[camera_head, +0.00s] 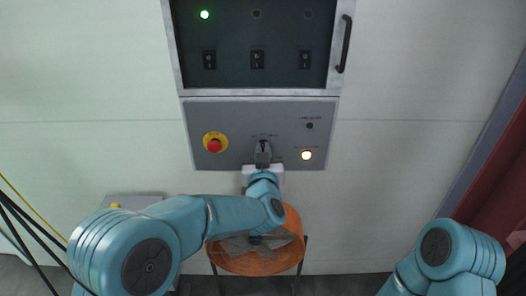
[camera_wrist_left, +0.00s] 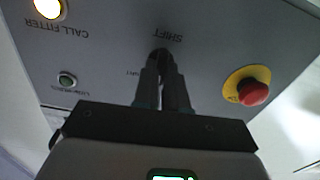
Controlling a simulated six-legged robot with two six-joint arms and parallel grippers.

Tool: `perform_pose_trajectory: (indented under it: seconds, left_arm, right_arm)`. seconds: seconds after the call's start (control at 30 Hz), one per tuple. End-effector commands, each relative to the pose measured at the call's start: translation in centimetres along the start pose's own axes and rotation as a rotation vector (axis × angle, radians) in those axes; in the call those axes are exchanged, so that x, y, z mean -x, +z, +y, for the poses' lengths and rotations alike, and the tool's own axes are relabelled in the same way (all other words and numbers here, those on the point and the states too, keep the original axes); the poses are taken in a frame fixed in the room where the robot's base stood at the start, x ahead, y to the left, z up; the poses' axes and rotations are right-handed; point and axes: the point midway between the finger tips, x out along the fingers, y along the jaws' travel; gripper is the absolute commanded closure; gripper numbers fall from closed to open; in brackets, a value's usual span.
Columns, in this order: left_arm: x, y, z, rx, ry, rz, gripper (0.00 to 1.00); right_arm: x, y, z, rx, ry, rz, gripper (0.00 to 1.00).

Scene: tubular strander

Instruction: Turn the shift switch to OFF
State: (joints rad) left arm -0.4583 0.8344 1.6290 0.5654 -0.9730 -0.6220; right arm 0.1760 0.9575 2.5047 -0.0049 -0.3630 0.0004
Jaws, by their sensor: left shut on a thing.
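The shift switch (camera_wrist_left: 160,56) sits in the middle of the grey lower panel (camera_head: 230,112), under the SHIFT label in the left wrist view. Only its tip shows between my fingers, so its setting cannot be read. My left gripper (camera_head: 262,156) is at the switch and shut on it. In the left wrist view, its two dark fingers (camera_wrist_left: 163,85) point straight at the panel around the knob. My right gripper is out of view; only part of my right arm shows at the lower right of the head view.
A red emergency button (camera_head: 214,145) on a yellow ring is left of the switch. A lit call fitter lamp (camera_head: 306,155) and a dark green lamp (camera_head: 310,126) are to its right. Above is a black panel with rocker switches (camera_head: 257,59). An orange round-framed object (camera_head: 255,262) stands below.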

Motion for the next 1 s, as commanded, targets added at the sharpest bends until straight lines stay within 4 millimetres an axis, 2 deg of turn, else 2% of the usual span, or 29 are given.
perform_pose_trajectory:
  seconds: [0.23,0.67,0.7,0.77,0.8,1.0]
  left_arm:
    - [-0.01,-0.16,0.02,-0.060,-0.001,0.003,1.00]
    - [-0.02,-0.18,0.04,-0.071,0.000,0.004,1.00]
    - [-0.02,-0.19,0.04,-0.071,0.000,0.004,0.85]
    - [-0.01,-0.18,0.04,-0.071,0.000,0.003,0.66]
    - [-0.01,-0.17,0.05,-0.071,0.000,0.003,0.63]
    - [-0.01,-0.09,0.05,-0.071,0.000,0.002,0.63]
  right_arm:
    - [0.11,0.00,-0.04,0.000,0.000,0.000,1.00]
    - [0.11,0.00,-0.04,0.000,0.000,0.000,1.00]
    - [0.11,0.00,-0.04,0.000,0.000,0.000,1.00]
    - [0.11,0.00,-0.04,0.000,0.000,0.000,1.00]
    - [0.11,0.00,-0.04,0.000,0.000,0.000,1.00]
    - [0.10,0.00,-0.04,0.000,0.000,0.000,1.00]
